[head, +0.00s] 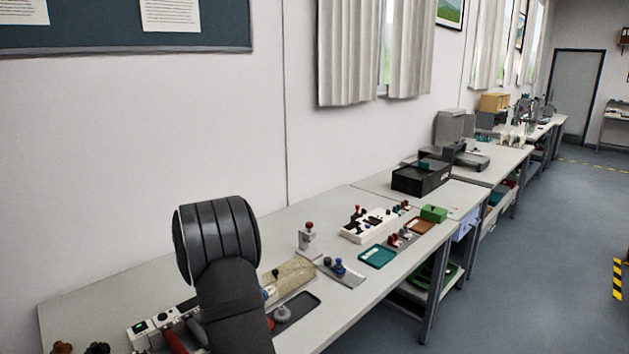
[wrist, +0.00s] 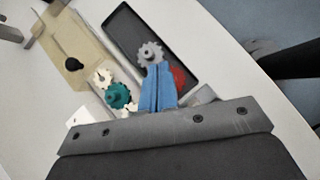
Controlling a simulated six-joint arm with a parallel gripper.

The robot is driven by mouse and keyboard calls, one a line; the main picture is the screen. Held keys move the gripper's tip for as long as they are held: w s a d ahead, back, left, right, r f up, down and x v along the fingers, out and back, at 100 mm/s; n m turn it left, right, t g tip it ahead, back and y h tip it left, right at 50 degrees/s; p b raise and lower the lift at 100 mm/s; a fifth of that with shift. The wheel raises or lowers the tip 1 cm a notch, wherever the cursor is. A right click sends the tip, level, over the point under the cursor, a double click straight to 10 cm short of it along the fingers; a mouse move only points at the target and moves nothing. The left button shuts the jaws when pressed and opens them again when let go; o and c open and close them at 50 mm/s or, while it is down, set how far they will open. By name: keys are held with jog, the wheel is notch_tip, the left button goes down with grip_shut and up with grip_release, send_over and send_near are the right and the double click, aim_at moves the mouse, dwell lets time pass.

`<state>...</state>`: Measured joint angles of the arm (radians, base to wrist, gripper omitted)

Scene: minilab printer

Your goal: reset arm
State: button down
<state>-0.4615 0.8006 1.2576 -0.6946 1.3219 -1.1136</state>
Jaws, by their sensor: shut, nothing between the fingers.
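My gripper (wrist: 158,68) shows in the wrist view as two blue fingers pressed together, shut and empty. Its tips are near a grey gear (wrist: 151,50) at the dark tray (wrist: 122,22); whether they touch it is unclear. A red part (wrist: 179,75) shows beside the fingers. A teal gear (wrist: 118,95) and a white gear (wrist: 102,77) are left of the fingers. In the head view my arm rises over the near bench and hides my gripper. The tray (head: 305,303) and grey gear (head: 282,313) show just right of my arm.
A tan board (wrist: 52,42) with a black knob lies left of the tray. Along the bench (head: 350,322) stand a grey post with a red knob (head: 307,236), a white block (head: 366,232), a teal tray (head: 377,257) and a black box (head: 420,180). The bench's back left is clear.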

notch_tip(320, 180, up, 6)
jog(key=w+a+m+g+y, duration=0.2)
jog(key=y, duration=0.5)
jog(key=c, duration=2.2)
grip_release()
jog(key=c, duration=1.8)
grip_release()
jog(key=shift+d+r, duration=0.1)
jog(key=shift+r, duration=0.1)
jog(key=o, duration=1.8)
jog(key=w+d+r+n+t+y, duration=0.1)
jog(key=w+d+r+n, duration=0.3)
jog(key=d+r, duration=0.4)
notch_tip(320, 180, up, 4)
jog(key=shift+w+d+f+n+t, duration=0.15)
jog(key=shift+n+t, duration=0.25)
jog(key=shift+t, duration=0.5)
jog(key=w+d+r+n+t, duration=0.1)
jog(key=d+r+n+t, duration=0.1)
jog(key=d+r+n, duration=0.3)
jog(key=w+a+f+m, duration=0.1)
jog(key=w+f+m, duration=0.1)
jog(key=f, duration=0.6)
jog(key=shift+w+a+y, duration=0.35)
jog(key=shift+w+y, duration=0.05)
jog(key=shift+w, duration=0.45)
